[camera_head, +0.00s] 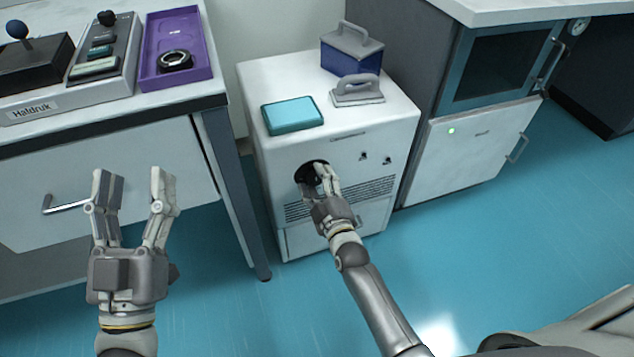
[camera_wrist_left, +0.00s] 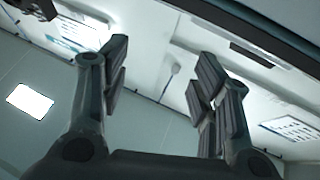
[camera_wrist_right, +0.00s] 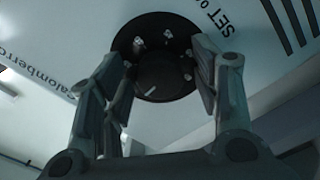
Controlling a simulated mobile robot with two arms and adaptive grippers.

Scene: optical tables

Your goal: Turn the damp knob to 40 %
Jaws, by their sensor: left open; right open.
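The black round knob (camera_head: 311,172) is on the front of a white cabinet. In the right wrist view the knob (camera_wrist_right: 165,72) has a pale pointer line and several pale marks around it on a dark dial; the marks are too blurred to read. My right gripper (camera_head: 320,182) is open in front of the knob, with a finger on either side of it in the right wrist view; I cannot tell whether they touch it. It partly hides the knob in the head view. My left gripper (camera_head: 135,185) is open and empty, in front of the drawer bench at left.
On the white cabinet (camera_head: 258,75) stand a teal box (camera_head: 292,115), a grey handled block (camera_head: 358,92) and a blue handled box (camera_head: 352,55). The bench at left holds a purple tray (camera_head: 202,73) with a black ring. Blue floor (camera_head: 480,240) is clear at right.

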